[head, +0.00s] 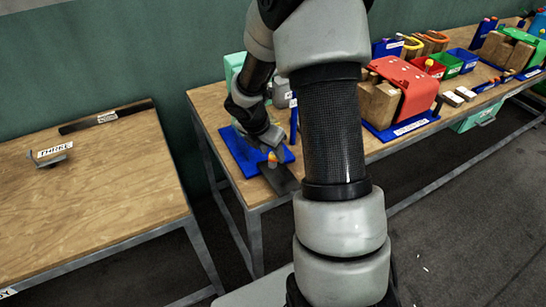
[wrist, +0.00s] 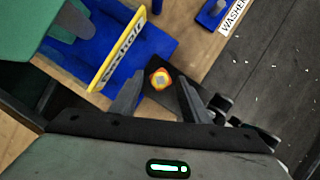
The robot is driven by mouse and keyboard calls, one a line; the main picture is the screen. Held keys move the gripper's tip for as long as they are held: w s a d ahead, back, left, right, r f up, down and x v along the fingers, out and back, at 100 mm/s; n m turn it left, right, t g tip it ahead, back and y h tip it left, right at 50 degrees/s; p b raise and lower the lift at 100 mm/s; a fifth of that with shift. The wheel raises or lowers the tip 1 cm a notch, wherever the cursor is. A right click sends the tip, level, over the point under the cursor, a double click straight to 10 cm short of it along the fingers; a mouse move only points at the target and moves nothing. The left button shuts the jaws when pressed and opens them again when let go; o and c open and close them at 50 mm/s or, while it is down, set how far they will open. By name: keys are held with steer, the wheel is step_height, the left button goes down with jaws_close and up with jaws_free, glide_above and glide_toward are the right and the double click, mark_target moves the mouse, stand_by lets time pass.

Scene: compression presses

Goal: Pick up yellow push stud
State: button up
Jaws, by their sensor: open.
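The yellow push stud (wrist: 160,79) is small and round, yellow-orange with a grey centre, seen from above in the wrist view. It is at a dark plate beside the blue base. In the head view a small yellow and orange piece (head: 272,158) shows at the near left corner of the bench, below the end of my arm. My gripper (wrist: 158,92) is open and empty. Its two dark fingers point towards the stud, one on each side, with the stud near the fingertips. I cannot tell the height gap between them. In the head view my fingers are hard to make out.
A blue base (head: 240,152) lies beside the dark plate (head: 281,179). A yellow-edged sign (wrist: 117,54) stands close to my left finger. A red press (head: 405,84) and several bins stand further right on the bench. A separate wooden table (head: 100,205) is at left.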

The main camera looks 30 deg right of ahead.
jaws_close()
steer(key=shift+s, duration=0.1)
